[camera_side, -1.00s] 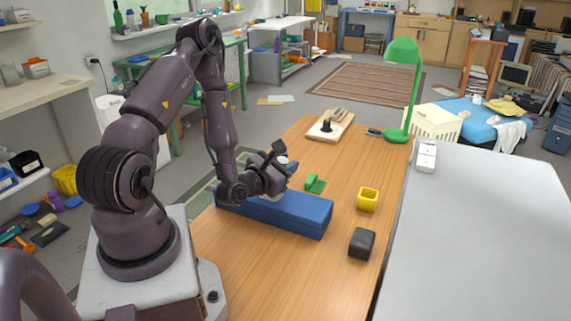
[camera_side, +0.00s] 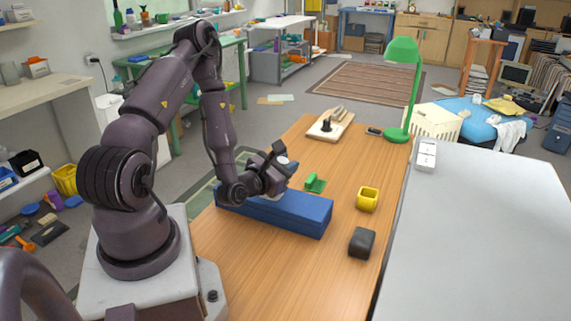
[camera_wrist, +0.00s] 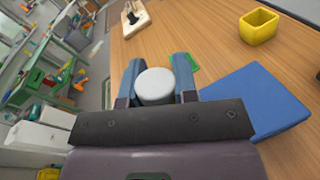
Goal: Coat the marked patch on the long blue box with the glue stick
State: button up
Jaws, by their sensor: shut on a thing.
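The long blue box (camera_side: 290,213) lies on the wooden table in front of my arm. It also shows at the right of the wrist view (camera_wrist: 255,100). My gripper (camera_wrist: 156,72) is shut on the glue stick (camera_wrist: 155,88), whose round white end shows between the two fingers. In the side view my gripper (camera_side: 277,168) is over the far-left part of the box, with a bit of the white glue stick (camera_side: 283,160) showing. The marked patch is not visible, and I cannot tell whether the glue stick touches the box.
A green object (camera_side: 314,184) stands on the table just beyond the box. A yellow open container (camera_side: 367,199) and a dark block (camera_side: 361,243) are to the right. A wooden board (camera_side: 330,126) and green lamp (camera_side: 402,90) are farther back. The table's right-middle is mostly clear.

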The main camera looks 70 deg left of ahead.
jog(key=shift+f, duration=0.1)
jog(key=shift+w+d, duration=0.4)
jog(key=shift+w, duration=0.05)
jog(key=shift+s+a+r, duration=0.2)
jog(key=shift+s+a, duration=0.65)
jog(key=shift+w+d, duration=0.85)
jog(key=shift+s+a+f, duration=0.1)
jog(key=shift+s+a, duration=0.75)
jog(key=shift+w+d, duration=0.85)
jog(key=shift+s+a, duration=0.45)
